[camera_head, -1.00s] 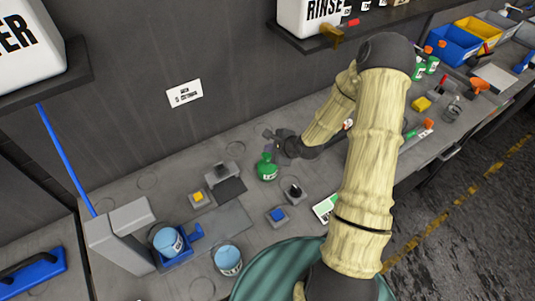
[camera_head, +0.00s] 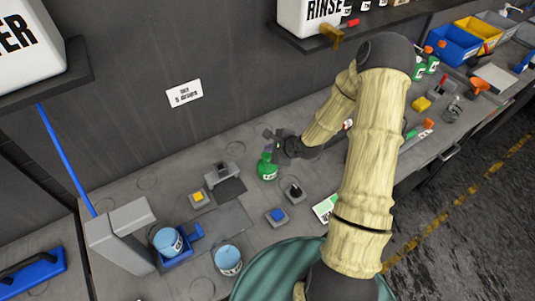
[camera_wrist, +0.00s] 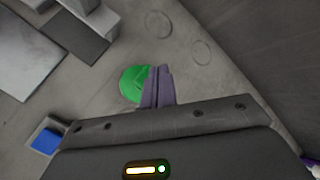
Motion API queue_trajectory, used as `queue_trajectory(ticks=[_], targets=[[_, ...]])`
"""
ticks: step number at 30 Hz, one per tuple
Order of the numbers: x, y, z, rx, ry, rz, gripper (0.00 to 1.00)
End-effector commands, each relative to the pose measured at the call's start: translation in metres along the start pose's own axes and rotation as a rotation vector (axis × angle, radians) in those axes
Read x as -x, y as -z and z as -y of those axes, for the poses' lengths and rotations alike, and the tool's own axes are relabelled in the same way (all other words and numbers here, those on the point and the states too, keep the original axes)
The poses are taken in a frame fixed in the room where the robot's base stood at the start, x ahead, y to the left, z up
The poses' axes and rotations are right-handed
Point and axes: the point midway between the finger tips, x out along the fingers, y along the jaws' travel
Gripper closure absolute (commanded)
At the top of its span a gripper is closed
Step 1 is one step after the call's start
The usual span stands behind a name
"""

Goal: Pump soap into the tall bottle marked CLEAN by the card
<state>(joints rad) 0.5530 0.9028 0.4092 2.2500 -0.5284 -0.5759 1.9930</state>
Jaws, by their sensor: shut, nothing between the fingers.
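A small green bottle (camera_head: 267,171) with a white label stands on the grey bench; the label is too small to read for sure. My gripper (camera_head: 270,147) is at the top of this bottle, its fingers shut and empty. In the wrist view the shut purple fingers (camera_wrist: 158,84) overlap the right side of the round green bottle (camera_wrist: 133,84); whether they touch it I cannot tell. A green and white card (camera_head: 325,208) lies on the bench, partly behind my arm. I cannot make out which bottle is marked CLEAN.
Buttons in yellow (camera_head: 198,196) and blue (camera_head: 277,215) and a dark knob (camera_head: 294,190) sit near the bottle. Two light blue cups (camera_head: 228,260) are at the front left by a grey dispenser (camera_head: 120,235). A white RINSE container (camera_head: 308,15) stands on a shelf above.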

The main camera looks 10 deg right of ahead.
Motion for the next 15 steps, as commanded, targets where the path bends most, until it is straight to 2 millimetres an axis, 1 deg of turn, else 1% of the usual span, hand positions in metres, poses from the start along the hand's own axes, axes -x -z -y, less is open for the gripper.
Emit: queue_trajectory(ticks=[15], targets=[[-0.0056,0.0047,-0.0041,-0.001,0.001,0.000,1.00]])
